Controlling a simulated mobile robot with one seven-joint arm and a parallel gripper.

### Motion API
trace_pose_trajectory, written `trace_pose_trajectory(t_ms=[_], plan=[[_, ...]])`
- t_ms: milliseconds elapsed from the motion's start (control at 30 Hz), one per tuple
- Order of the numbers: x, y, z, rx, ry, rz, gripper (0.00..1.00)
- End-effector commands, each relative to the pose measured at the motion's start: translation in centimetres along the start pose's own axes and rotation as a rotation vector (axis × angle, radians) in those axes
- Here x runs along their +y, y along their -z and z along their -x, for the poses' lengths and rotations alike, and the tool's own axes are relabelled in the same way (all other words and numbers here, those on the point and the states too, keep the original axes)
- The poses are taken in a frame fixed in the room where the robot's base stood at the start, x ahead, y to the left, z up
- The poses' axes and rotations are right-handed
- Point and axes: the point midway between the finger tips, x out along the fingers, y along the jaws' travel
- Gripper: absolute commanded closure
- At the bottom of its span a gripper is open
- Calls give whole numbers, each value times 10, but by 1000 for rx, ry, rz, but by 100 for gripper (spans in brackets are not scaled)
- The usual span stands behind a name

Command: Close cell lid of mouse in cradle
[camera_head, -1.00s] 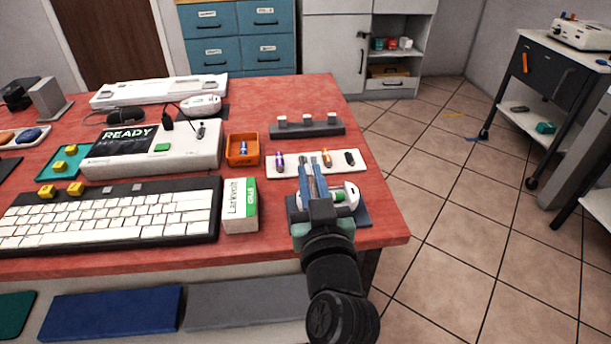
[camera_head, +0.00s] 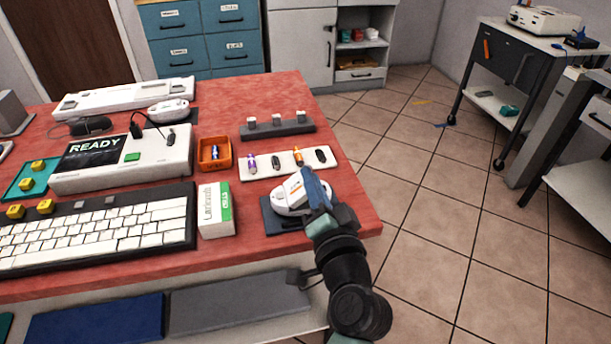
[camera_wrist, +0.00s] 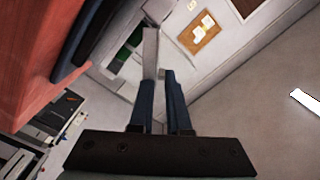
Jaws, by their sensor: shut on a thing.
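The lid's angle and hinge cannot be made out. The cradle's dark edge appears at the upper left there.
A white tray (camera_head: 287,172) with several cells lies behind the cradle. A grey stand (camera_head: 278,130) with white knobs is farther back. A green-white box (camera_head: 215,211), an orange bin (camera_head: 229,153) and a keyboard (camera_head: 100,225) are left. Open floor lies right of the table.

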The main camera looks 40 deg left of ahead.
Motion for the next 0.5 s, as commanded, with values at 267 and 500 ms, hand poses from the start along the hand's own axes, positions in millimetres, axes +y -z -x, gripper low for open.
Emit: trace_pose_trajectory(t_ms=[267, 500], plan=[[13, 0, 0, -2, -1, -220, 100], [20, -2, 0, -2, 0, -342, 100]])
